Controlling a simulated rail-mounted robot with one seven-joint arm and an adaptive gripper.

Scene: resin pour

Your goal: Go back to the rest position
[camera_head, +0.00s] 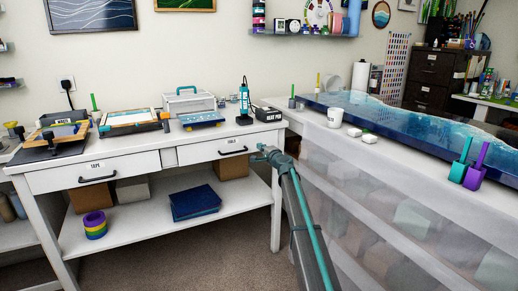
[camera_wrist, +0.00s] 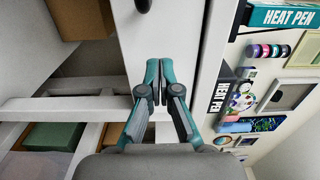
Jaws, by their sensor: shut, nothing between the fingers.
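My gripper (camera_head: 262,154) is in front of the right end of the white desk, near the right drawer (camera_head: 225,145). In the wrist view my gripper (camera_wrist: 158,82) has its two teal fingertips together with nothing between them. The drawer's white front is behind the fingers, and part of a black handle (camera_wrist: 143,5) shows at the top edge. I cannot tell whether the fingertips touch the desk. My arm reaches up to the gripper from the lower right in the head view.
The white desk (camera_head: 130,160) carries frames, a clear case (camera_head: 188,100) and a heat pen (camera_head: 244,105) on its stand. Carpet (camera_head: 190,265) is clear in front.

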